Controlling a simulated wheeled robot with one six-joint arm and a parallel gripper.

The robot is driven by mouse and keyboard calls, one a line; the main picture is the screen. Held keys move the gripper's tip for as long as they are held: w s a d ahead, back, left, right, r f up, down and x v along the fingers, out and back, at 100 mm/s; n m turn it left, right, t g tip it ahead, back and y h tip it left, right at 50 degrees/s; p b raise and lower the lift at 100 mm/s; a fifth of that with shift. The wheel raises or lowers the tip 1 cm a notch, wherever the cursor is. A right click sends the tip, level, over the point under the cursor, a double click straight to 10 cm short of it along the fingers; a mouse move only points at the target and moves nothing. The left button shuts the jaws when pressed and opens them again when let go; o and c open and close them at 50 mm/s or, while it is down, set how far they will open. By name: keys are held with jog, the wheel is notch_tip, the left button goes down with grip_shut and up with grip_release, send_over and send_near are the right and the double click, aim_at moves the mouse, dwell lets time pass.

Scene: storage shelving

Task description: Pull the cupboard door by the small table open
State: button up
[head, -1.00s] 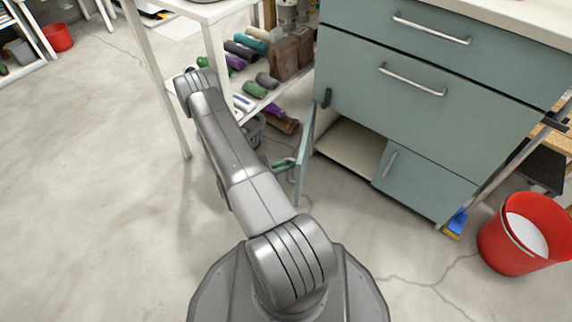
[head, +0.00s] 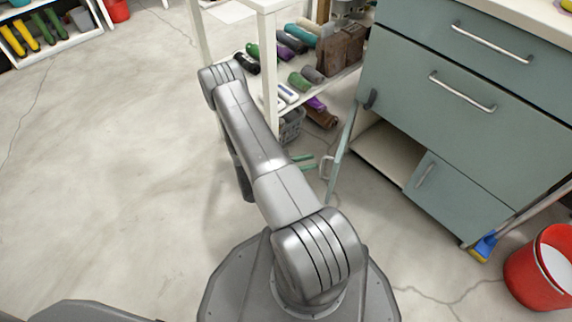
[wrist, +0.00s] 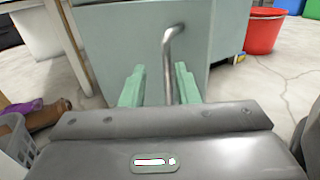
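The cupboard door (head: 341,158) by the white table stands ajar, swung well out from the grey-green cabinet (head: 440,105) and seen nearly edge-on. Its bar handle (head: 325,167) faces my arm's side. In the wrist view the door panel (wrist: 118,35) fills the upper middle and its metal handle (wrist: 170,55) runs upright. My gripper (head: 312,163) is open and empty, its two green fingers (wrist: 161,85) pointing at the door. In the wrist view the handle lies between the fingers, nearer the right one. In the head view the fingertips look slightly short of it.
The white table (head: 270,75), with a lower shelf of rolls and a brown bag (head: 340,50), stands close left of the door. A grey basket (head: 291,127) is below. The neighbouring cupboard door (head: 455,195) is shut. A red bucket (head: 540,270) stands right. Floor at left is clear.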

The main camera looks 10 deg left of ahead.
jog(key=p+v, duration=0.1)
jog(key=v, duration=0.8)
jog(key=shift+p, duration=0.3)
